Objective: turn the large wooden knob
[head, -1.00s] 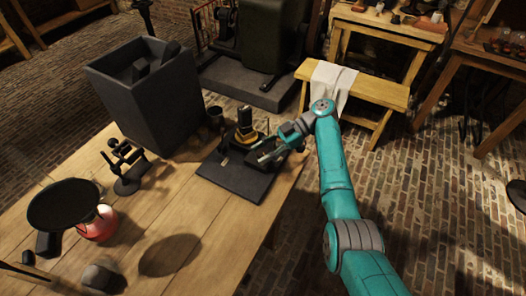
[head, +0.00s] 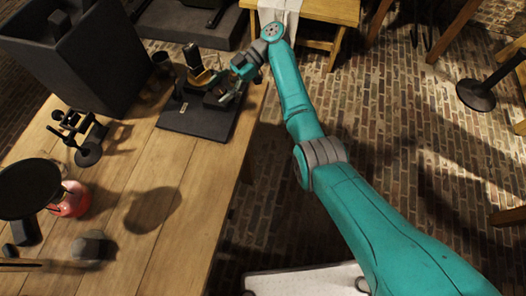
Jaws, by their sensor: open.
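A dark apparatus on a flat black base (head: 190,122) stands near the far right edge of the wooden table. A yellowish, wood-coloured part with a dark upright top (head: 199,72) rises from its back. It may be the large wooden knob, but it is too small to be sure. My gripper (head: 229,92) is open at the right side of the apparatus, just right of and nearer than that part. Its fingers overlap the dark parts there, so I cannot tell whether they touch anything.
A large dark bin (head: 75,60) stands at the back left of the table (head: 155,165). A small black stand (head: 85,140), a round black dish (head: 28,188) and a red glass vessel (head: 72,200) are at left. A bench (head: 335,12) stands behind.

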